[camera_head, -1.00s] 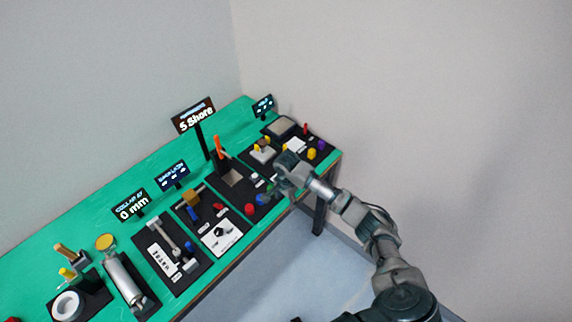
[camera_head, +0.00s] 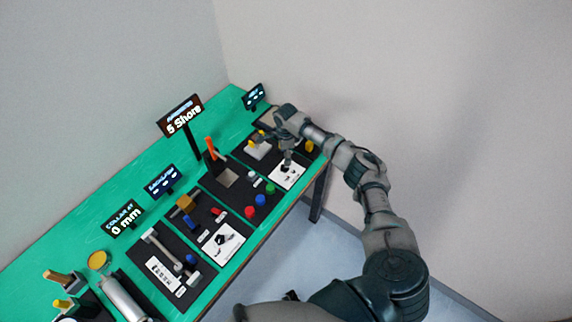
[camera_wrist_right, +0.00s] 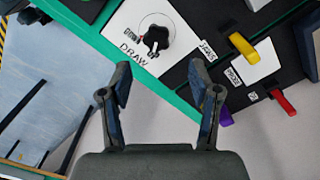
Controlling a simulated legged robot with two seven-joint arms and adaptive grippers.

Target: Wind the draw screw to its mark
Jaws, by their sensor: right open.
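The draw screw's black lobed knob (camera_wrist_right: 155,40) sits on a white plate marked DRAW (camera_wrist_right: 122,22), with a thin circle around the knob and a small red mark beside it at left. In the head view the white plate (camera_head: 287,177) lies near the bench's front edge, partly behind my fingers. My right gripper (camera_wrist_right: 160,68) is open and empty. In the wrist view the knob appears beyond the gap between its fingertips, apart from both. In the head view the right gripper (camera_head: 275,149) is above the far-right part of the bench. My left gripper is not in view.
A yellow lever (camera_wrist_right: 242,46), a red lever (camera_wrist_right: 284,102) and a purple piece (camera_wrist_right: 225,116) stand right of the plate. Red (camera_head: 249,212), blue (camera_head: 260,200) and green (camera_head: 270,188) buttons lie nearby. Floor is free before the green bench (camera_head: 80,252).

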